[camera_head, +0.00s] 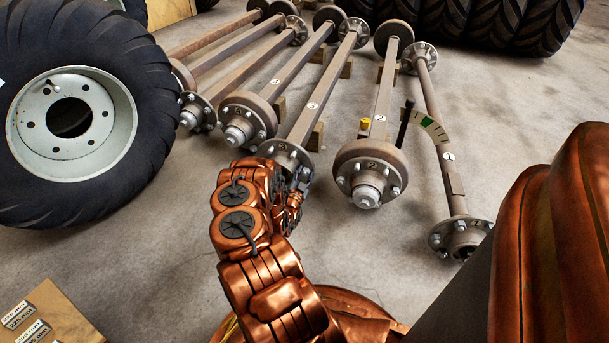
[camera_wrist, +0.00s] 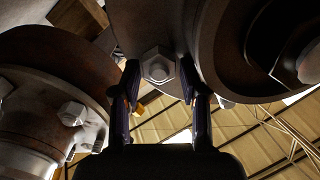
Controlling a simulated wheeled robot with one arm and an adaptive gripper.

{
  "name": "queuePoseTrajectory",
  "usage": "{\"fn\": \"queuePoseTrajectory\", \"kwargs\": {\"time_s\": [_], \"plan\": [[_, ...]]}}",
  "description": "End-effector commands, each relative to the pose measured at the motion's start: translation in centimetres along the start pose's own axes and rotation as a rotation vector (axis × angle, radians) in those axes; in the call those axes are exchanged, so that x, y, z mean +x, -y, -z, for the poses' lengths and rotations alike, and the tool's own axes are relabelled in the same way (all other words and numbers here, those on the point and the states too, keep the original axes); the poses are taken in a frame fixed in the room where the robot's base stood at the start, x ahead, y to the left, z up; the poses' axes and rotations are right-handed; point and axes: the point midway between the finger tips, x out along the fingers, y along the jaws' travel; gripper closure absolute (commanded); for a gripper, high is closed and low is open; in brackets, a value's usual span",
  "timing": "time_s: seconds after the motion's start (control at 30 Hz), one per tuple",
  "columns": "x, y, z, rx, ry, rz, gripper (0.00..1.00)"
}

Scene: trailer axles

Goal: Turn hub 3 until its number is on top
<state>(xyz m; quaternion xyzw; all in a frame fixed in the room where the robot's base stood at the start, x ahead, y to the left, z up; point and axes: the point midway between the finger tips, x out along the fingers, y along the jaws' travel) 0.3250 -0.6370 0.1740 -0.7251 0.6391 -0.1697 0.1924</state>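Hub 3 (camera_head: 285,153) is the grey flange at the near end of an axle in the middle of the row, in the head view. My gripper (camera_head: 303,178) is at its near right side, and my arm hides the hub's lower part. In the wrist view, my gripper (camera_wrist: 159,72) has its two fingers apart, one on each side of a wheel stud with a nut (camera_wrist: 158,66). A number mark shows on the hub's upper edge in the head view, too small to read surely.
Hub 2 (camera_head: 370,170) stands close on the right and another hub (camera_head: 246,120) on the left. A lever with a green scale (camera_head: 430,128) is by the rightmost axle. A large tyre (camera_head: 150,110) stands at left. Bare floor lies in front.

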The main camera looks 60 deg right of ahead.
Motion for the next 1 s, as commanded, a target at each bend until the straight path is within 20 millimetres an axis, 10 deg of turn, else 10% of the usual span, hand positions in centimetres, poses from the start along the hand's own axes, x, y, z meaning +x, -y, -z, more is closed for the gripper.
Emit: {"fn": "queuePoseTrajectory", "kwargs": {"time_s": [0.37,1.0], "plan": [[-2.0,-0.1,-0.1,-0.001,0.004,-0.004,0.56],[-11.3,0.0,-0.1,-0.001,0.004,-0.001,0.56]]}}
